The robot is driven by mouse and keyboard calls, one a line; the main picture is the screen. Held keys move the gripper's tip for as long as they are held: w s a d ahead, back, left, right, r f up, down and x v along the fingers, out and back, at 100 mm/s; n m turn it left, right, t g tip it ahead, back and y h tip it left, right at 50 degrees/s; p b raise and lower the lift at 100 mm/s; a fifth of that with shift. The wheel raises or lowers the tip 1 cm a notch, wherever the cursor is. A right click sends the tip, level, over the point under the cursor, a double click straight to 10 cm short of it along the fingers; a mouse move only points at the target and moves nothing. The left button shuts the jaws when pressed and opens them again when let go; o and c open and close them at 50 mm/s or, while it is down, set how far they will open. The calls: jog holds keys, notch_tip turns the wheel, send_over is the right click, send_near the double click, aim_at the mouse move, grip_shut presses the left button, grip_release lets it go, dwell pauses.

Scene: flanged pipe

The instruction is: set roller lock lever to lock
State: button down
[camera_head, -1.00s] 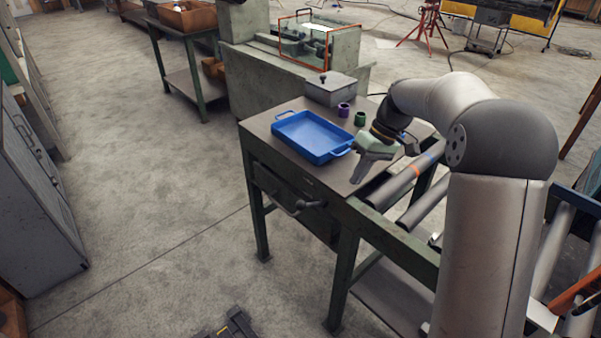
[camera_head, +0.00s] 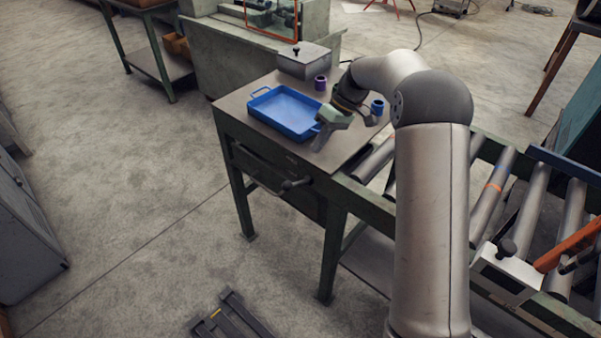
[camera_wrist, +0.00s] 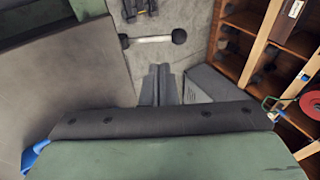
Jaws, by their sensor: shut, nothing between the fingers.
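My gripper (camera_head: 320,138) hangs over the front right of the work table, next to the blue tray, its fingers shut and empty. In the wrist view the fingers (camera_wrist: 159,85) are close together, pointing past the table edge. On the roller conveyor frame at the right, a pale plate (camera_head: 508,272) carries a black knob (camera_head: 506,247); this may be the roller lock lever, but no marking is readable. An orange bar (camera_head: 572,245) is beside it. My gripper is well to the left of both and touches neither.
The blue tray (camera_head: 252,93), a grey lidded box (camera_head: 304,62), a purple cup (camera_head: 320,83) and a blue cup (camera_head: 377,107) stand on the table. Rollers (camera_head: 492,195) extend right. Open floor lies left.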

aim_at(296, 183)
jog(key=p+x, duration=0.2)
jog(key=x, duration=0.8)
jog(key=shift+a+f, duration=0.1)
jog(key=shift+a, duration=0.05)
jog(key=shift+s+a+f, duration=0.1)
jog(key=shift+f, duration=0.2)
